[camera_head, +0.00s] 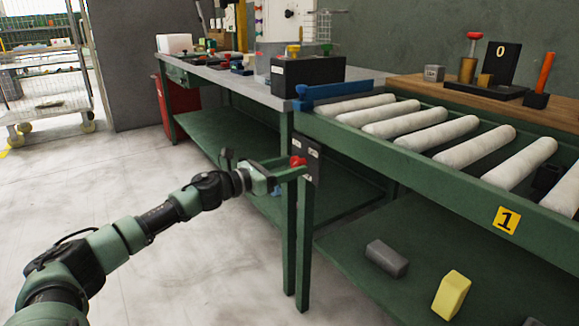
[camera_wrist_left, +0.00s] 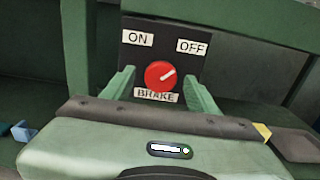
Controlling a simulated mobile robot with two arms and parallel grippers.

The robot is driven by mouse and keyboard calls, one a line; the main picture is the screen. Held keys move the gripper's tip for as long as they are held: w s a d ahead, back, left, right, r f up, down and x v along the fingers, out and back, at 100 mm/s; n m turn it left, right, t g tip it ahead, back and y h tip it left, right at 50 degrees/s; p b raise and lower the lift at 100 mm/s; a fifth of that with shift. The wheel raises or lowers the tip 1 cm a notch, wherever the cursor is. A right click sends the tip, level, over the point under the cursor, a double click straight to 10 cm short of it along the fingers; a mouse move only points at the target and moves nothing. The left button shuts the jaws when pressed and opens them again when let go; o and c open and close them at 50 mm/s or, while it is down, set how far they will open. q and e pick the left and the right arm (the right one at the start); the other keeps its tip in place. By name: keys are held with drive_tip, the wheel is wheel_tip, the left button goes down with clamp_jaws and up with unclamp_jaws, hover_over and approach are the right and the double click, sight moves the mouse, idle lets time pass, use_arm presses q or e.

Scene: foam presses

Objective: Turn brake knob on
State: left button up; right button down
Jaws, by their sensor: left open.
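The brake knob (camera_head: 297,162) is a small red knob on a dark plate (camera_head: 312,163) fixed to the front post of the green conveyor. In the left wrist view the red knob (camera_wrist_left: 160,76) sits below the labels ON, at upper left, and OFF, at upper right, with BRAKE under it. Its white pointer line is tilted to the upper right, toward OFF. My left gripper (camera_head: 295,166) is open, with one finger on each side of the knob; it also shows in the left wrist view (camera_wrist_left: 160,86). I cannot tell whether the fingers touch it. My right gripper is not in view.
The green conveyor with white rollers (camera_head: 455,131) stands to the right, with a yellow sign 1 (camera_head: 506,220). A grey block (camera_head: 387,258) and a yellow block (camera_head: 451,295) lie on its lower shelf. The floor (camera_head: 200,262) at left is clear.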

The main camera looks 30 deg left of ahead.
use_arm(q)
clamp_jaws()
